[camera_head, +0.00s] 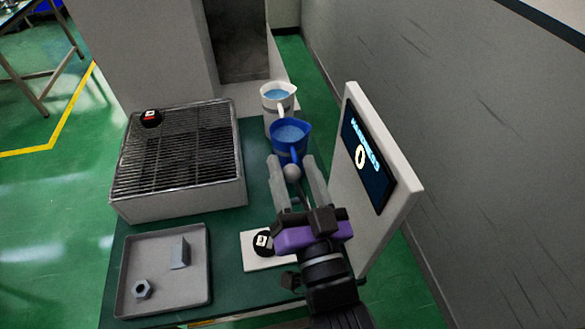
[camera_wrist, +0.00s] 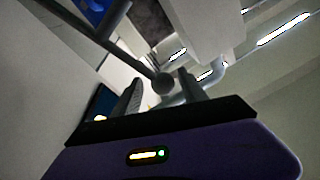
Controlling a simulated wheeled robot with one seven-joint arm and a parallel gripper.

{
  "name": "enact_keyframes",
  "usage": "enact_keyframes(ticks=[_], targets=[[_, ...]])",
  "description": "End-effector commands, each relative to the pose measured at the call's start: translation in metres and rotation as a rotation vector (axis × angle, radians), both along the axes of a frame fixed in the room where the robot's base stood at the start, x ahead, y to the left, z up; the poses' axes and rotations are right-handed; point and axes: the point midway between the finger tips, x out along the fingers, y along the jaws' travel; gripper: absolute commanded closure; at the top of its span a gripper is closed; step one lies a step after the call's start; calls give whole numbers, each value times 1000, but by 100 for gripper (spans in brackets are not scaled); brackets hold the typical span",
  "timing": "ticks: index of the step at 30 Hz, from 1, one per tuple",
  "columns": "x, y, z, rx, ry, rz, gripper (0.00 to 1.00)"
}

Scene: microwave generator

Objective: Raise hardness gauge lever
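The hardness gauge is an upright pale panel (camera_head: 388,228) with a dark screen (camera_head: 366,160) in the head view. Its lever ends in a grey ball knob (camera_head: 292,171), which also shows in the wrist view (camera_wrist: 163,84) on the end of a grey rod (camera_wrist: 122,50). My gripper (camera_head: 291,159) has a purple body and is open. Its two fingers stand on either side of the knob, with a visible gap on each side in the wrist view (camera_wrist: 159,77). The lever's base is mostly hidden behind my gripper in the head view.
A blue jug (camera_head: 289,138) and a white jug (camera_head: 277,97) stand just beyond my fingertips. A grille-topped box (camera_head: 178,195) is at left. A grey tray (camera_head: 140,242) holds a nut and a block. A wall is at right.

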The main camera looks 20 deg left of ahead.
Motion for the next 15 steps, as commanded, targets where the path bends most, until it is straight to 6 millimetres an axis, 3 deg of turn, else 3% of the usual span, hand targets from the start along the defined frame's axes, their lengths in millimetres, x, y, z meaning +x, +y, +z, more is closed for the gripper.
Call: enact_keyframes(ticks=[8,15], targets=[[-3,-1,-2,0,0,2,50],[-30,-19,-10,0,2,2,50]])
